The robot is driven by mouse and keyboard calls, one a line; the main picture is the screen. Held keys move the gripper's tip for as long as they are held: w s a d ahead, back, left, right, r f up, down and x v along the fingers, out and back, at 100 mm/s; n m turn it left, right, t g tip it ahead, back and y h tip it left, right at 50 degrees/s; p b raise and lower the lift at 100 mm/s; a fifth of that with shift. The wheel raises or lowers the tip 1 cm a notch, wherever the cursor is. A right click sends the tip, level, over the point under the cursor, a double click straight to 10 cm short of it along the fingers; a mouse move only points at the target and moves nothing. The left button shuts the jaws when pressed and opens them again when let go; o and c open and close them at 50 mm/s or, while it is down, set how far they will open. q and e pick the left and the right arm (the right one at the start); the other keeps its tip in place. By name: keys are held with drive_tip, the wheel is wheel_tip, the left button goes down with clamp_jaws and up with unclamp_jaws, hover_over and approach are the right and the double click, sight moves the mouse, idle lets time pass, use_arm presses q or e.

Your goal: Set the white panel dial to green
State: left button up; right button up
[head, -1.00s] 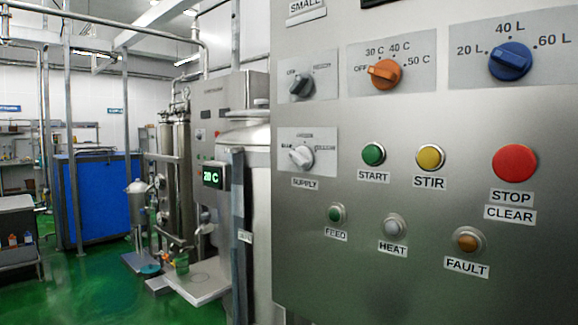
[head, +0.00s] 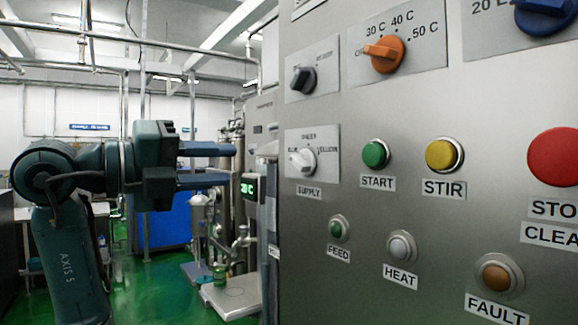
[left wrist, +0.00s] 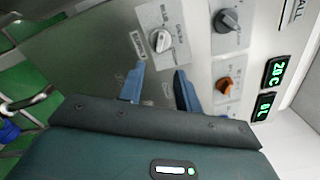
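The white dial (head: 302,161) sits on a pale plate above the SUPPLY label, with a label at its left, top and right. The top label looks like GREEN. Its handle seems turned toward the left label, but the small print is hard to read. In the left wrist view the white dial (left wrist: 160,40) is just beyond my fingertips. My left gripper (head: 233,164) is open and empty, left of the dial, with its two blue fingers pointing toward the panel, apart from the dial. In the left wrist view its fingers (left wrist: 160,78) are spread. My right gripper is not in view.
A black dial (head: 303,80) is above the white one, and an orange dial (head: 384,53) is above right. The green START button (head: 375,154) and yellow STIR button (head: 443,154) are to the right.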

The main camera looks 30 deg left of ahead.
sight(295, 164)
use_arm(q)
drive_tip(key=p+x, duration=0.2)
drive_tip(key=x, duration=1)
drive_tip(key=shift+w+d+p, duration=0.2)
drive_tip(key=shift+w+p, duration=0.05)
drive_tip(key=shift+p, duration=0.1)
drive_tip(key=shift+c, duration=0.2)
clamp_jaws()
